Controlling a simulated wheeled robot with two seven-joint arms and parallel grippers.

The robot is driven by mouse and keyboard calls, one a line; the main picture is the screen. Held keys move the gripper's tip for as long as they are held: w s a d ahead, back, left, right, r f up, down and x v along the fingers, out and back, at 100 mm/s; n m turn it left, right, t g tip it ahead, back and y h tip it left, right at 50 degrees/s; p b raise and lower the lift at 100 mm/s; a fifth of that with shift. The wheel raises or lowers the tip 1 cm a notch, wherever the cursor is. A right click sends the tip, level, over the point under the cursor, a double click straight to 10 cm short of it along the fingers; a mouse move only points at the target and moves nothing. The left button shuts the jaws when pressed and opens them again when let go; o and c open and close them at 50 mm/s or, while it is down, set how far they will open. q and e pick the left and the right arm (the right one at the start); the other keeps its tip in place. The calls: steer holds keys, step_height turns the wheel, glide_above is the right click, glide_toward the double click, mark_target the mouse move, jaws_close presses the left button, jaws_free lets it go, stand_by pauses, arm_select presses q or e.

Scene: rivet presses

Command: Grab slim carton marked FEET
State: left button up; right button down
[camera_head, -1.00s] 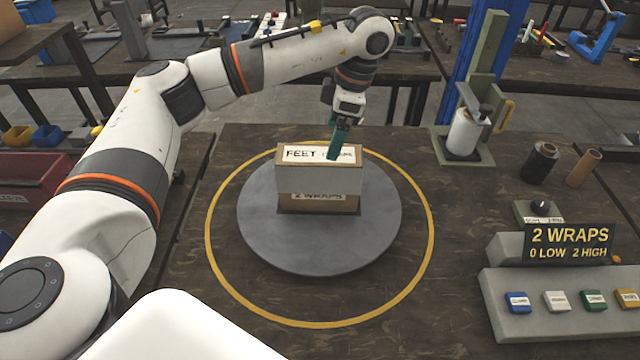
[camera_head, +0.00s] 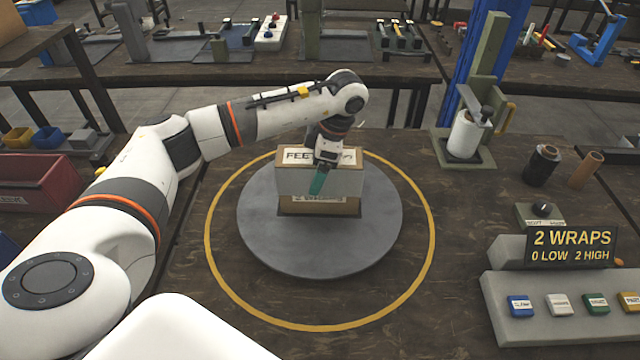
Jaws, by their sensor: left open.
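The slim carton marked FEET (camera_head: 290,157) is a brown box with a white label on its top. It stands on a round grey turntable (camera_head: 340,248), with a pale grey band around its middle and a second label low on its front, partly hidden. My left gripper (camera_head: 317,184) is in front of the carton's near face in the picture, with teal fingers pointing down. It covers part of the top label and the front. Its jaws are open, and I cannot tell whether they touch the carton. My right gripper is not in view.
A yellow ring (camera_head: 433,250) is marked around the turntable. At right are a sign reading 2 WRAPS (camera_head: 570,245), a button panel (camera_head: 545,325), dark and brown rolls, and a post with a white film roll (camera_head: 464,135). The table in front of the turntable is clear.

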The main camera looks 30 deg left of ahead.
arm_select(q)
steer(key=shift+s+f, duration=0.1)
steer(key=shift+f, duration=0.05)
steer(key=c, duration=1.9)
